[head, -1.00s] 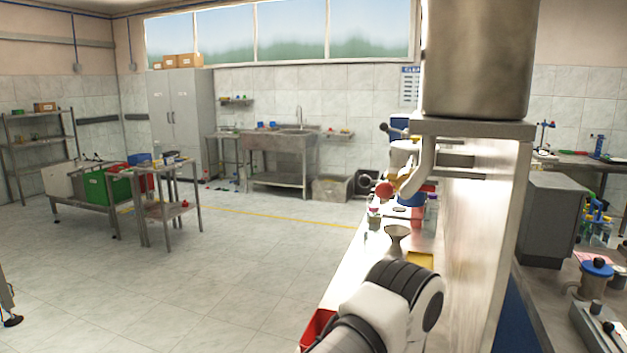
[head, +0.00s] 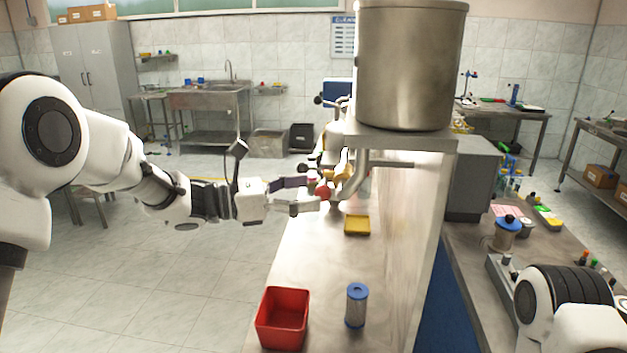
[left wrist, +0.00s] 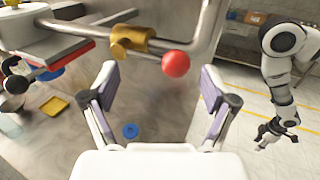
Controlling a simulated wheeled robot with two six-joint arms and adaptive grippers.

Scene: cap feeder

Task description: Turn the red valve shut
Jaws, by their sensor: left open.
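The red valve's round red knob (head: 322,192) sits below the steel tank in the head view. In the left wrist view the red knob (left wrist: 176,64) is on a short lever at a brass valve body (left wrist: 131,40) on the grey pipe. My left gripper (head: 302,196) reaches in from the left, beside the knob. In the left wrist view my left gripper (left wrist: 157,76) is open, with the knob seen between its fingers near their tips; no contact shows. My right gripper (left wrist: 277,132) shows small in the left wrist view; its finger state is unclear.
The steel tank (head: 408,65) stands on a shelf over the bench. A yellow tray (head: 357,225), a blue-capped canister (head: 356,305) and a red bin (head: 283,318) are on the bench (head: 315,260). The bench between tray and bin is mostly clear.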

